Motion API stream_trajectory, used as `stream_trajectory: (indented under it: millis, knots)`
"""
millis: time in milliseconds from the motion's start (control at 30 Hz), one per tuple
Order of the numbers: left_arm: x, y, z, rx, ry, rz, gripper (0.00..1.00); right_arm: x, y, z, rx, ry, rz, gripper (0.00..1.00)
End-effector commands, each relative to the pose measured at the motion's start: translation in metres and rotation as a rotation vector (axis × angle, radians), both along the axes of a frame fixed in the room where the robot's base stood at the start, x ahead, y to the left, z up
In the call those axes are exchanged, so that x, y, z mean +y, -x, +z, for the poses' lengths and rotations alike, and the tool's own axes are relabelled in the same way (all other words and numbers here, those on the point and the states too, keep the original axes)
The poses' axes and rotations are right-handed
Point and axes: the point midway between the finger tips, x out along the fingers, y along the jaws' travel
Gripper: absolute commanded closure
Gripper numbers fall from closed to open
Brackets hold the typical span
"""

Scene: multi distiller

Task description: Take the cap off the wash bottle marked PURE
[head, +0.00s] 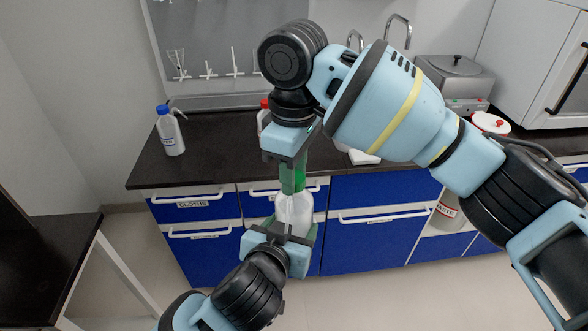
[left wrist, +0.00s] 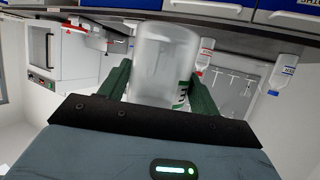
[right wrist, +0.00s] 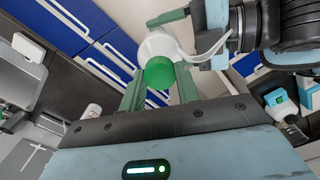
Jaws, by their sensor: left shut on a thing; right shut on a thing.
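A translucent white wash bottle (head: 294,210) is held upright in the air in front of the blue cabinets. My left gripper (head: 287,236) is shut around its body from below. In the left wrist view the bottle (left wrist: 165,60) fills the space between the fingers, with only part of a green-lettered label showing. My right gripper (head: 292,178) comes from above and is shut on the green cap (right wrist: 158,73). In the right wrist view the cap meets the bottle's white shoulder (right wrist: 157,45), and a pale spout tube (right wrist: 205,50) curves off beside it.
A blue-capped wash bottle (head: 170,132) stands on the dark counter (head: 222,145) at left. A red-capped bottle (head: 264,114) is partly hidden behind my right gripper. A bath-like device (head: 455,80) is at back right. A dark table (head: 45,265) stands at lower left.

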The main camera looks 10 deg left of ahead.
Motion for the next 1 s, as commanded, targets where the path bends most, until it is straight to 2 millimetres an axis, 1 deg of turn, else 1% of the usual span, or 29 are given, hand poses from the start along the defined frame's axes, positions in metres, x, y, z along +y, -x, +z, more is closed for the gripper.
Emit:
stream_trajectory:
  millis: [100,1000]
  knots:
    - [0.0001,-0.0002,0.0015,-0.004,0.002,0.0,0.5,-0.0001,0.0,0.0007,-0.001,0.0,0.186,0.95]
    - [0.0001,-0.0002,0.0014,-0.004,0.001,0.0,0.5,-0.0004,0.0006,0.0018,-0.002,-0.001,1.653,0.95]
